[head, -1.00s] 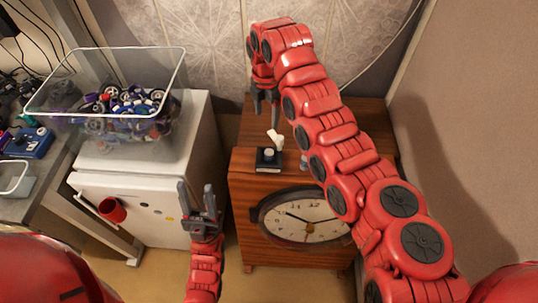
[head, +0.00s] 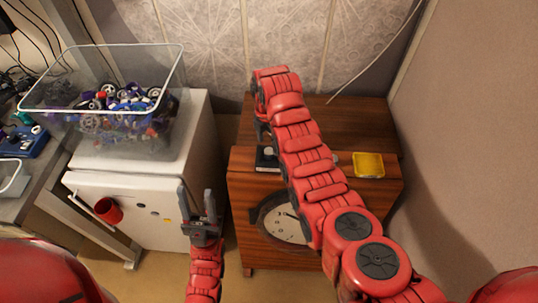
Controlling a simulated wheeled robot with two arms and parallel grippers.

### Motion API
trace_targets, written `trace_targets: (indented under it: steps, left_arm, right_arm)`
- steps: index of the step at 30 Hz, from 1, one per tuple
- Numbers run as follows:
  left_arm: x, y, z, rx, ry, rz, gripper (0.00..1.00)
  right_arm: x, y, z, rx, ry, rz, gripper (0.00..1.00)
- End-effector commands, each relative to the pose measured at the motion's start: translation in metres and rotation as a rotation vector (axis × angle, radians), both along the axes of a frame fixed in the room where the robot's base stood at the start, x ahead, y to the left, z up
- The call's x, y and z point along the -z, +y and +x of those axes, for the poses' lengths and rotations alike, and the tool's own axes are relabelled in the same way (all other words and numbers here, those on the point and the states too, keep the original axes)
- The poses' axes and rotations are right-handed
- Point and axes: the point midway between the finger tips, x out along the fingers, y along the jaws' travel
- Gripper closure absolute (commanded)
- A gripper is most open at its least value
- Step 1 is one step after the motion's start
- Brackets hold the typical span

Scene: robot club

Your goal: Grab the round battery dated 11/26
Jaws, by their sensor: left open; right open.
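No round battery with a readable 11/26 date can be made out. My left gripper (head: 197,200) is open and empty, fingers pointing up, in front of the white fridge. My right arm reaches over the wooden cabinet (head: 240,185). My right gripper (head: 262,137) hangs down near the cabinet's left side, mostly hidden behind my own arm. A small black object (head: 266,160) on the cabinet top is close below it and partly covered.
A yellow square tray (head: 368,168) lies on the cabinet's right side. A round clock (head: 283,228) is on its front. A clear bin (head: 170,115) of wheels and parts stands on the white fridge (head: 145,200). A red cup (head: 107,210) is at the fridge's front.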

Motion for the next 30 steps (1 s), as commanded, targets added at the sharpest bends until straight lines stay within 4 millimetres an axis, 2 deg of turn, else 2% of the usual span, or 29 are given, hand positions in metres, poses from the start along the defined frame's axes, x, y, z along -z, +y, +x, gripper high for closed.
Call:
trace_targets:
  steps: [1, 3, 10, 19, 20, 30]
  left_arm:
    - [-0.013, 0.000, 0.000, 0.000, -0.001, 0.000, 0.50]
    - [-0.022, 0.000, 0.000, 0.000, 0.000, 0.000, 0.50]
    - [-0.024, 0.000, 0.000, 0.000, 0.000, 0.000, 0.50]
    - [-0.023, 0.000, 0.000, 0.000, 0.000, 0.000, 0.50]
    - [-0.023, 0.000, 0.000, 0.000, 0.000, 0.000, 0.50]
    - [-0.023, 0.000, 0.000, 0.000, 0.000, 0.000, 0.50]
  right_arm:
    - [0.002, -0.002, -0.003, 0.000, 0.010, -0.004, 0.24]
    - [0.012, -0.004, -0.002, 0.000, 0.008, -0.003, 0.24]
    - [0.035, -0.004, -0.001, 0.000, 0.004, -0.001, 0.24]
    - [0.040, -0.004, -0.001, 0.000, 0.003, 0.000, 0.24]
    - [0.040, -0.004, 0.000, 0.000, 0.003, 0.000, 0.28]
    - [0.039, -0.004, 0.000, 0.000, 0.003, 0.000, 0.89]
